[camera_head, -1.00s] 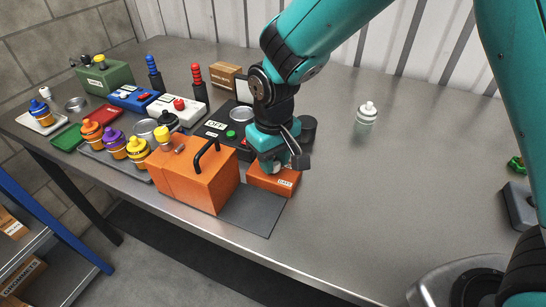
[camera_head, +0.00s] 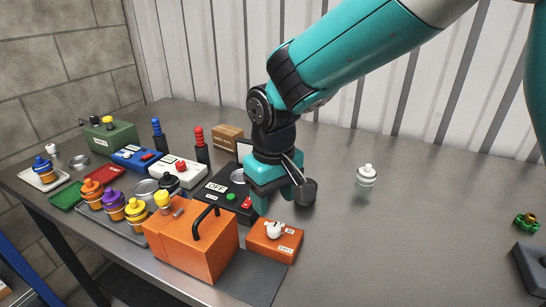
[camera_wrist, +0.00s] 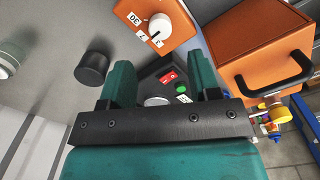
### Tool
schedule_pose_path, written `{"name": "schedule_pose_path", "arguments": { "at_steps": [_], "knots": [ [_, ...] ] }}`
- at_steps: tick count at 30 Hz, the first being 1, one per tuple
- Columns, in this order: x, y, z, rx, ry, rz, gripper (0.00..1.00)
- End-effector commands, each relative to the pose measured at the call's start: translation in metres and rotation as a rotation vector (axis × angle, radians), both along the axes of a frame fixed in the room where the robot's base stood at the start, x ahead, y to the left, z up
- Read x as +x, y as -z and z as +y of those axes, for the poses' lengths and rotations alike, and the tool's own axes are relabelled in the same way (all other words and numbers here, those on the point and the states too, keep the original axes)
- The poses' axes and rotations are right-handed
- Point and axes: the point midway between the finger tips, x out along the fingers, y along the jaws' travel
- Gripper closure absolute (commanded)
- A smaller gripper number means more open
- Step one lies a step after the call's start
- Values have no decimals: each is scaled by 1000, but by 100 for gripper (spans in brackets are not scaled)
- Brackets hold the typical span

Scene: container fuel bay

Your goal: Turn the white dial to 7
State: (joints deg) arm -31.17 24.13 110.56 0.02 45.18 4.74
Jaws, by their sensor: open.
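The white dial (camera_head: 275,230) sits on top of a small orange box (camera_head: 262,243) with a "DAYS" label, right of the large orange case. In the wrist view the dial (camera_wrist: 160,26) is at the top, with a dark pointer line and the numbers 30 and 7 printed beside it on the orange box (camera_wrist: 135,42). The pointer's exact setting is hard to read. My gripper (camera_head: 278,200) is above and behind the orange box, apart from the dial. In the wrist view its two teal fingers (camera_wrist: 160,75) are spread, with nothing between them.
A large orange case (camera_head: 190,250) with a black handle stands left of the dial box. A black control box (camera_head: 215,190) with an OFF display and a green button lies behind. A white bottle (camera_head: 366,176) stands right; the table's right side is mostly clear.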

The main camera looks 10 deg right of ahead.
Motion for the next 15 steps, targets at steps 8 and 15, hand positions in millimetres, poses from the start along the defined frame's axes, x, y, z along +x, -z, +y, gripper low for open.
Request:
{"name": "schedule_pose_path", "arguments": {
  "at_steps": [8, 15],
  "knots": [
    [1, -68, 0, 2, 0, -4, 44],
    [1, -97, 0, 1, 0, -2, 44]
  ]
}}
